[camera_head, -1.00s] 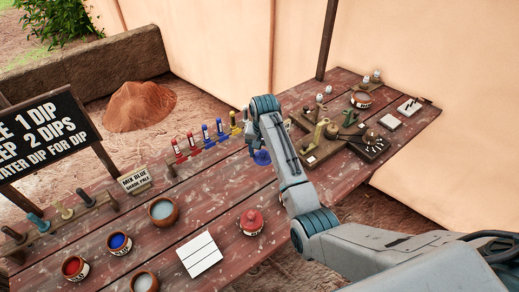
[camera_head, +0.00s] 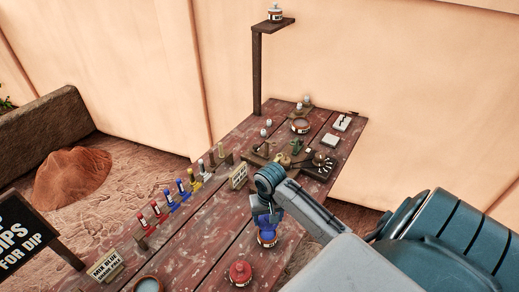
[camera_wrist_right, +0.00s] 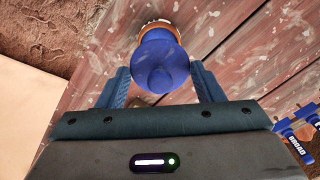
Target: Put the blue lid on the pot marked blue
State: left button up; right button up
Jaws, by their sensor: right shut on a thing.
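My right gripper (camera_head: 266,218) points down near the table's front edge and is shut on the blue lid (camera_head: 268,234). In the right wrist view the domed blue lid (camera_wrist_right: 161,65) with its knob sits between the two blue fingers (camera_wrist_right: 161,88). An orange-brown pot (camera_head: 267,242) with a pale label is directly under the lid and mostly hidden by it. Its rim and label also show in the right wrist view (camera_wrist_right: 158,24). The label cannot be read, and I cannot tell whether the lid is fully seated. My left gripper is out of view.
A red-lidded pot (camera_head: 240,273) stands close by, nearer me. A small sign (camera_head: 238,177) and a wooden board (camera_head: 310,167) stand beyond my gripper. A post carries a shelf (camera_head: 274,25) with a pot.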

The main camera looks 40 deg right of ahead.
aim_at(268, 226)
notch_tip(268, 226, down, 3)
jog(key=shift+f, duration=1.15)
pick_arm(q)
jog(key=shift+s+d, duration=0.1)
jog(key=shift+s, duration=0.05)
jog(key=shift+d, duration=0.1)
pick_arm(e)
jog(key=shift+f, duration=0.65)
dwell(1.0)
jog(key=o, duration=1)
jog(key=shift+o, duration=0.6)
jog(key=shift+o, duration=1.1)
